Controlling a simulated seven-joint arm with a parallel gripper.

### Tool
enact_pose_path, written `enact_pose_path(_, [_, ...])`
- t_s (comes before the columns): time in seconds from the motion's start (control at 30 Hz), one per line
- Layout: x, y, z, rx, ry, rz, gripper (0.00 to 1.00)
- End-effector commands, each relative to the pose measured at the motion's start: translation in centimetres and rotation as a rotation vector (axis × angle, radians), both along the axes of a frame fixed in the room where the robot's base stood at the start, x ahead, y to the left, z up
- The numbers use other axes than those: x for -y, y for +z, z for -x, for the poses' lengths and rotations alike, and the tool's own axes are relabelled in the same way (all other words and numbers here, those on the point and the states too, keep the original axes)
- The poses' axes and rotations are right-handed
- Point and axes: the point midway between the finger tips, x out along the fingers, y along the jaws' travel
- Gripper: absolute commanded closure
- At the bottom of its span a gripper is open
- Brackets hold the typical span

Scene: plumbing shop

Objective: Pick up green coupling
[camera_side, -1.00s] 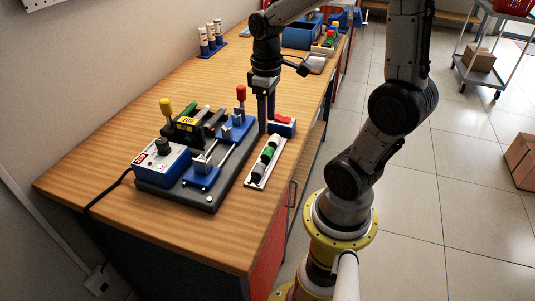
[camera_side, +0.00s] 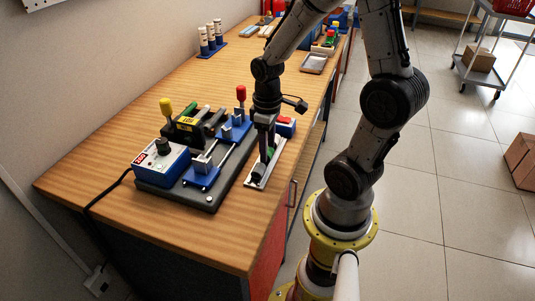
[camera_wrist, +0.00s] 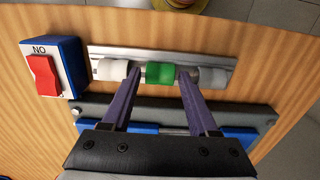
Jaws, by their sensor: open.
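The green coupling (camera_wrist: 160,73) lies in a light metal tray (camera_wrist: 140,53) between a white coupling (camera_wrist: 113,69) and a grey one (camera_wrist: 214,77). My gripper (camera_wrist: 156,72) is open, its two fingers on either side of the green coupling in the wrist view, with gaps showing. I cannot tell whether the fingertips are down at its height. In the side view, my gripper (camera_side: 265,158) is over the tray (camera_side: 256,184) and hides part of the couplings; a bit of the green coupling (camera_side: 271,153) shows beside the fingers.
A blue box with a red switch (camera_wrist: 45,75) stands close to the tray's end. The dark fixture plate (camera_side: 170,190) with blue clamps and a yellow-knobbed lever (camera_side: 166,107) lies beside the tray. The front of the wooden bench (camera_side: 110,220) is clear.

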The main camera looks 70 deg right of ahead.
Motion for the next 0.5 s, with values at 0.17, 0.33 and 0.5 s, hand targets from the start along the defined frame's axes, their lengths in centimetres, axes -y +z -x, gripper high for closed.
enact_pose_path(0.17, [0.0, 0.03, 0.0, 0.0, 0.0, 0.0, 0.63])
enact_pose_path(0.33, [0.0, 0.04, 0.0, 0.0, 0.0, 0.0, 0.94])
enact_pose_path(0.5, [0.0, 0.05, 0.0, 0.0, 0.0, 0.0, 1.0])
